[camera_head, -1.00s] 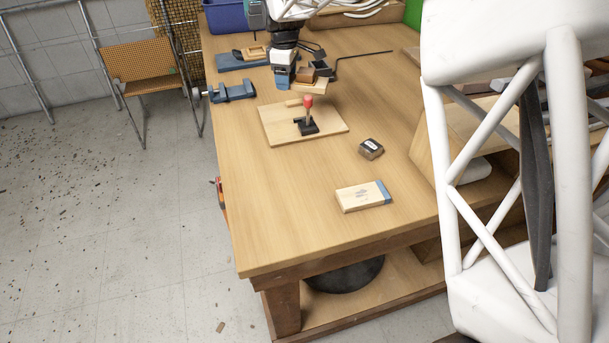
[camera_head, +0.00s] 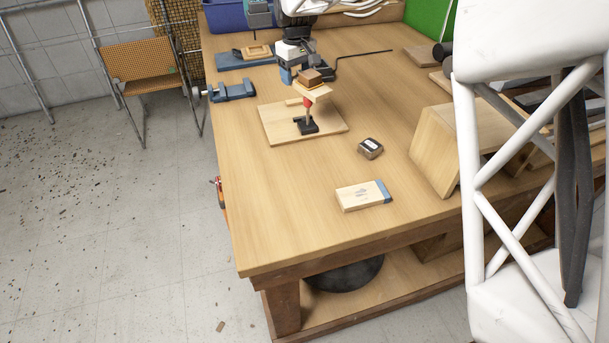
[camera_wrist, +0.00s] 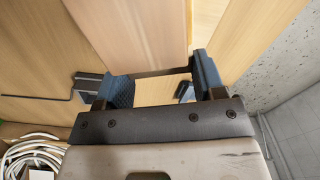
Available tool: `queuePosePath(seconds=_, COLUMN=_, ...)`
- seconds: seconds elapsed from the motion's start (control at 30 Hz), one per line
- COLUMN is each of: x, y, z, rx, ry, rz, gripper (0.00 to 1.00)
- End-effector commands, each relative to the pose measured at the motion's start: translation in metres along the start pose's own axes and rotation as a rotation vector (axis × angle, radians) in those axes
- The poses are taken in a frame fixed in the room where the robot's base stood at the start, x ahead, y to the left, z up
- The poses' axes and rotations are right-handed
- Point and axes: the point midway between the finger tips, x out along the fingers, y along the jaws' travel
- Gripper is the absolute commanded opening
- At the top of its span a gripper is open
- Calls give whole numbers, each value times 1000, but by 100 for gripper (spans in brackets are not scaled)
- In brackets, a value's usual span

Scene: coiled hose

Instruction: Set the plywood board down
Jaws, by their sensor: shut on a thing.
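In the head view, the pale plywood board (camera_head: 318,93) is at my gripper (camera_head: 302,76), over the back part of the workbench. A small brown block (camera_head: 310,76) appears on or just behind it; I cannot tell which. In the wrist view, my gripper (camera_wrist: 163,78) has its blue-padded fingers on either side of the near end of the board (camera_wrist: 135,30), shut on it. The board reaches away past the picture's top edge. In the head view, it appears just above the red-handled toggle clamp (camera_head: 306,124); the gap under it is unclear.
The toggle clamp stands on a flat wooden base (camera_head: 282,128). A blue vise (camera_head: 233,90) is at the left edge. A small tape measure (camera_head: 371,148) and a wood block with a blue end (camera_head: 362,196) lie nearer. The front left of the workbench (camera_head: 280,220) is clear.

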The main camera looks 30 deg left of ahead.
Motion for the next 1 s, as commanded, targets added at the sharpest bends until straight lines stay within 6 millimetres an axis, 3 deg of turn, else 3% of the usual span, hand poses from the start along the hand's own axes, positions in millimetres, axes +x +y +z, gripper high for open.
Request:
queuePosePath(seconds=0.4, x=-6, y=7, z=12, rx=276, ry=-1, rz=0, gripper=39)
queuePosePath(seconds=0.9, x=-9, y=11, z=19, rx=446, ry=-1, rz=0, gripper=39)
queuePosePath(seconds=1.0, x=-8, y=6, z=21, rx=410, ry=-2, rz=-1, gripper=39)
